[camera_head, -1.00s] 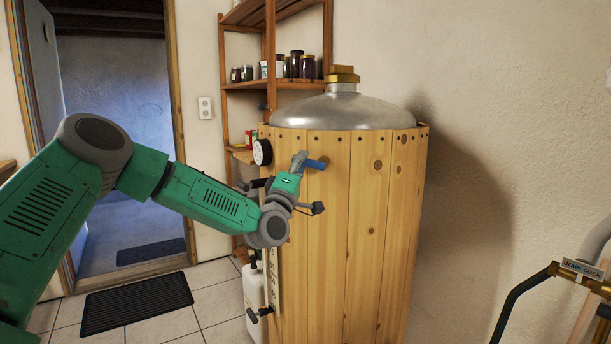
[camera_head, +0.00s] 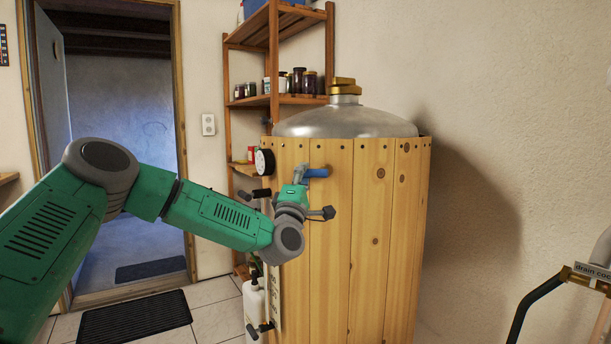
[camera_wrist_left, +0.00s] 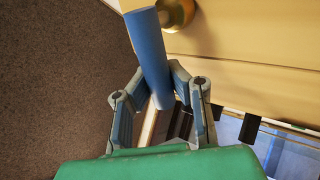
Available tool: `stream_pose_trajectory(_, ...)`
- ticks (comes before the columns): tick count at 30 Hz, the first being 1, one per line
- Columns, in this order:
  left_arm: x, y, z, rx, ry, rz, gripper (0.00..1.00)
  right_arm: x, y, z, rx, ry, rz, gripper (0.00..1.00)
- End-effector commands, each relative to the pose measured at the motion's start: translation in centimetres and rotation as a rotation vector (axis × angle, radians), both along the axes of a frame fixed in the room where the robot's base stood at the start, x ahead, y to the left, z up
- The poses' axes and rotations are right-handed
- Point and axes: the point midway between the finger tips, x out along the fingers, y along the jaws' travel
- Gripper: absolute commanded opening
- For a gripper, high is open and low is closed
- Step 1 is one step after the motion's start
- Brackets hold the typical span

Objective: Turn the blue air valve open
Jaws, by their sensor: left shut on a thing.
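The blue air valve handle (camera_head: 317,172) sticks out from the upper front of the wood-clad tank (camera_head: 355,240). In the left wrist view the blue handle (camera_wrist_left: 150,55) runs down between my gripper's fingers, and a brass fitting (camera_wrist_left: 176,12) shows beside its upper end. My left gripper (camera_head: 300,172) is at the handle and shut on it. It also shows in the left wrist view (camera_wrist_left: 158,92), with a finger on each side of the handle. My right gripper is in neither view.
A round gauge (camera_head: 264,161) and black-handled valves (camera_head: 261,193) sit on the tank's left side. A white bottle (camera_head: 254,308) hangs low there. A wooden shelf (camera_head: 275,101) with jars stands behind. A pipe labelled drain cock (camera_head: 592,272) is at far right. A dark mat (camera_head: 135,318) lies on the floor.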

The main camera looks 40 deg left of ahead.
Motion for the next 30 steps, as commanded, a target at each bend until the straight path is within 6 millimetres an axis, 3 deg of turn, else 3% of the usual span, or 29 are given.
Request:
stream_pose_trajectory(1,-0.1,0.2,-1.2,-0.003,0.019,0.003,0.14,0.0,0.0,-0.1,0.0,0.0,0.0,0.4)
stream_pose_trajectory(3,0.0,0.2,-1.1,-0.003,0.019,0.003,0.39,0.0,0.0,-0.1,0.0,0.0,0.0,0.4)
stream_pose_trajectory(16,-0.6,-0.3,-0.9,0.0,0.01,-0.002,0.39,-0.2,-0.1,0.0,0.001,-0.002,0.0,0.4)
stream_pose_trajectory(30,-7.6,-2.6,-6.2,-0.004,0.013,0.0,0.39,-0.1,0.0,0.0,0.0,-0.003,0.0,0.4)
